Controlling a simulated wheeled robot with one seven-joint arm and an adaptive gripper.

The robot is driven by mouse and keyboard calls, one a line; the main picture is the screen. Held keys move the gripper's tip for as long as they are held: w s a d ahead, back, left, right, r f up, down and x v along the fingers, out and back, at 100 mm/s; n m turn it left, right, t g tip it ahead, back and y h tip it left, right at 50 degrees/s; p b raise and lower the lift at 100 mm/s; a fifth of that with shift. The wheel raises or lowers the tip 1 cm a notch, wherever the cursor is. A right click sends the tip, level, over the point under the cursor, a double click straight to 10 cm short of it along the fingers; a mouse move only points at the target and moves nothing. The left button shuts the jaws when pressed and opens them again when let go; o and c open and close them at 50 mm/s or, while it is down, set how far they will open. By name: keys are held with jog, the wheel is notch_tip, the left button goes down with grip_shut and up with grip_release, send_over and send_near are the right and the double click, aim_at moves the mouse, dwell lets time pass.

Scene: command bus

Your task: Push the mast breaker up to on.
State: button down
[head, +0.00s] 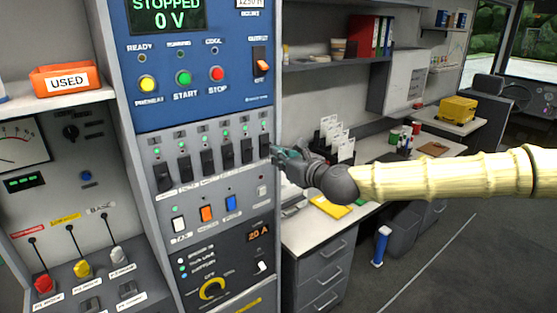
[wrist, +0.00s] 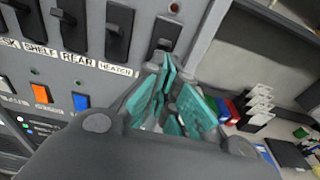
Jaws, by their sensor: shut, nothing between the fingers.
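A row of black breaker switches (head: 206,160) runs across the grey panel in the head view. The rightmost breaker (head: 264,146) is just left of my gripper (head: 280,160), and it shows at the top of the wrist view (wrist: 166,36). Its label is hidden behind my fingers, so I cannot read whether it is the mast breaker. My gripper has teal finger pads and is shut and empty. Its fingertips are close below this breaker; I cannot tell if they touch it. The lever's position is unclear.
Below the breakers are white, orange and blue rocker switches (head: 206,213). A blue generator panel (head: 200,60) with coloured buttons is above. Right of the cabinet stands a desk (head: 310,237) with a black card rack (head: 346,148). The floor at the right is open.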

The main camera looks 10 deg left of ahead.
jog(key=s+d+r+p, duration=0.1)
jog(key=s+d+r, duration=0.2)
jog(key=r, duration=0.3)
jog(key=shift+s+d+p, duration=0.3)
jog(key=shift+s+d, duration=0.05)
jog(key=shift+s, duration=0.2)
